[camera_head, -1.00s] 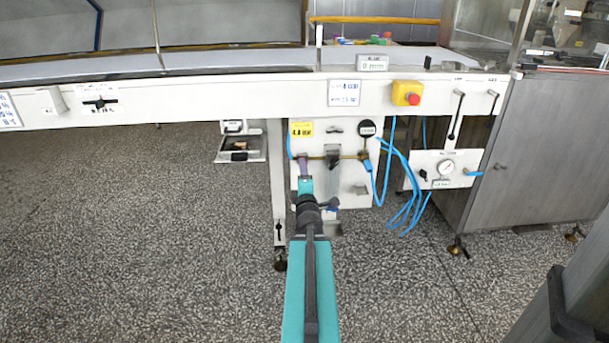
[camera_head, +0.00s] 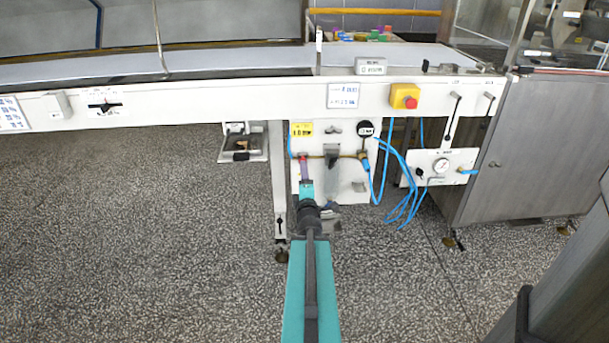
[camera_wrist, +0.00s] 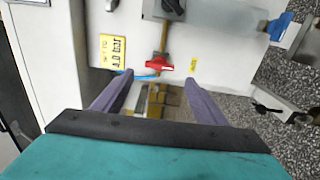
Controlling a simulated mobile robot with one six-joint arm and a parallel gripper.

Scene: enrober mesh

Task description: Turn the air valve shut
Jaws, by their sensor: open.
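The air valve's red handle (camera_wrist: 153,63) sits on a brass pipe (camera_wrist: 160,38) in the wrist view, lying crosswise to the pipe. My gripper (camera_wrist: 156,96) is open, its two purple-grey fingers on either side below the handle in the picture. The handle shows between the fingertips and slightly beyond them; I see no contact. A yellow pressure tag (camera_wrist: 112,51) is left of the valve. In the head view my gripper (camera_head: 305,168) reaches the white panel (camera_head: 345,188) under the conveyor and mostly hides the valve.
Blue hoses (camera_head: 398,180) hang right of the panel, near a gauge plate (camera_head: 441,166). A conveyor leg (camera_head: 278,190) stands close left. The speckled floor is open at left.

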